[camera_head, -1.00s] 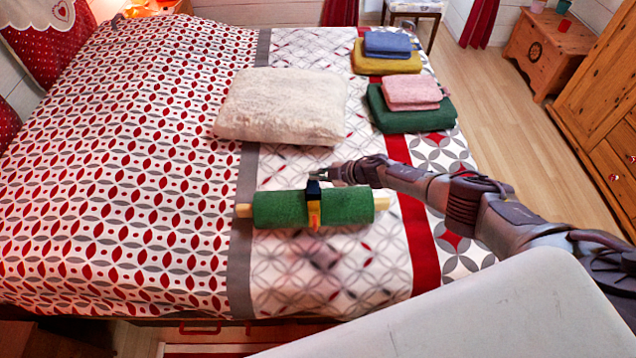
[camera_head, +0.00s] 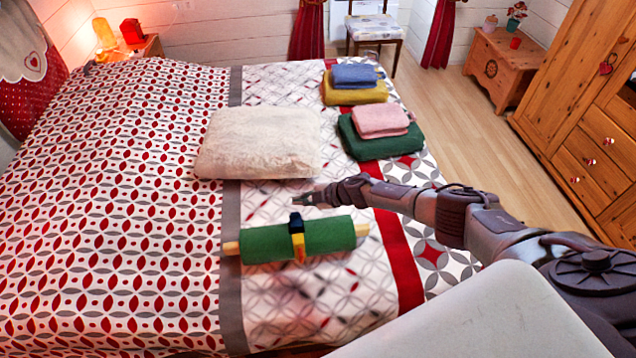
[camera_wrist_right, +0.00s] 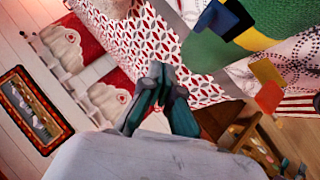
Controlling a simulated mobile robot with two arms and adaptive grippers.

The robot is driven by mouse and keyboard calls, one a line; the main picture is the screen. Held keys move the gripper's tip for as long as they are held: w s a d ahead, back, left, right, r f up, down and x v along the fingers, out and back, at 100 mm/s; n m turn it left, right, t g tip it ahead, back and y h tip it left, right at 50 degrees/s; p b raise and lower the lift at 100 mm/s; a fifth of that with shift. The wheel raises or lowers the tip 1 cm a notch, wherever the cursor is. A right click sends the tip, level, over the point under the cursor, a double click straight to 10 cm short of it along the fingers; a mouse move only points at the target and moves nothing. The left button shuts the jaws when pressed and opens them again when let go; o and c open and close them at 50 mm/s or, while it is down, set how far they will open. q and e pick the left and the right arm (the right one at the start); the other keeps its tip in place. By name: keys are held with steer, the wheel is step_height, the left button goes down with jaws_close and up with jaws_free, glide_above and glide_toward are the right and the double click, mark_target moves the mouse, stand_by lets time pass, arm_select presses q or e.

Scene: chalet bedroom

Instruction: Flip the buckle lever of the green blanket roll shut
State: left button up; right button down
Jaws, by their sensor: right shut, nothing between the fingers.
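The green blanket roll (camera_head: 335,235) lies across the bed on a pale wooden core. Around its middle is a yellow strap (camera_head: 299,253) with a dark buckle (camera_head: 297,224) on top. I cannot clearly tell the lever's angle. My right gripper (camera_head: 297,199) is shut and empty, just behind and above the buckle in the head view, with a small gap showing. In the right wrist view, the shut fingers (camera_wrist_right: 160,84) point over the bed. The green roll (camera_wrist_right: 205,52), dark buckle (camera_wrist_right: 222,18) and yellow strap (camera_wrist_right: 256,38) are at upper right there. My left gripper is out of view.
A cream pillow (camera_head: 260,143) lies behind the roll. Folded towels sit at the bed's far right: pink (camera_head: 380,119) on green (camera_head: 375,146), and blue (camera_head: 355,74) on yellow (camera_head: 352,94). The patterned bed left of the roll is clear.

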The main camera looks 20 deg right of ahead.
steer(key=s+d+r, duration=0.3)
steer(key=d+r, duration=0.2)
steer(key=shift+d+r, duration=0.25)
steer(key=shift+d, duration=0.15)
steer(key=shift+d, duration=0.1)
